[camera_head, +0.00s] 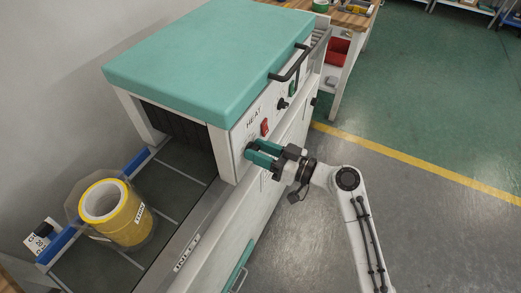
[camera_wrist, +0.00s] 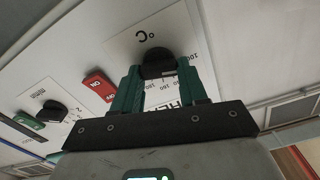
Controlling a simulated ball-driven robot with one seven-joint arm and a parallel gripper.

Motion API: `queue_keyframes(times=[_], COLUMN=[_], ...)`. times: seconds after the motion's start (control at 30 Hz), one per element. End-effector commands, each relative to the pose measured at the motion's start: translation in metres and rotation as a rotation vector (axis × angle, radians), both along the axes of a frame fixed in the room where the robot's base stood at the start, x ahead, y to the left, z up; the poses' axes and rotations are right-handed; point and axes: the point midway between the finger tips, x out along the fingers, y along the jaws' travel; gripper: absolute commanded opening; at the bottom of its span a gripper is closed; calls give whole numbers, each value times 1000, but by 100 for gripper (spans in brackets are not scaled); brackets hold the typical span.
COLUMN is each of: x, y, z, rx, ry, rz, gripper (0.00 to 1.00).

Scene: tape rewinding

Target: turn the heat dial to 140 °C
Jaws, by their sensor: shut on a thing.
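The heat dial is a black knob (camera_wrist: 157,63) on a white scale plate (camera_wrist: 183,38) marked °C. In the wrist view my gripper (camera_wrist: 156,75) has its two green fingers on either side of the knob, shut on it. The numbers 100, 160 and 180 seem to show on the scale, but the knob's pointer and its setting cannot be read. In the head view my gripper (camera_head: 250,151) reaches the front panel below the word HEAT (camera_head: 254,117). The fingers hide the dial there.
A red ON switch (camera_wrist: 97,86) sits beside the dial, with another black knob (camera_wrist: 55,110) and a green switch (camera_wrist: 28,121) further left. The machine has a teal lid (camera_head: 210,55) with a black handle (camera_head: 290,64). A yellow tape roll (camera_head: 110,215) stands on the inlet conveyor. Floor at right is clear.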

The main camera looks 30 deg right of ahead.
Motion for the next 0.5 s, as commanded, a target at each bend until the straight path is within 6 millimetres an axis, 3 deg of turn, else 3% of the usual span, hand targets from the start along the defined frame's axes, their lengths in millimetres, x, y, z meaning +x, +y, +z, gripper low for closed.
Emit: queue_keyframes(times=[0.23,0.5], x=[0,0], y=[0,0], z=[0,0], rx=[0,27], ry=[0,20], rz=[-1,-1], gripper=[12,12])
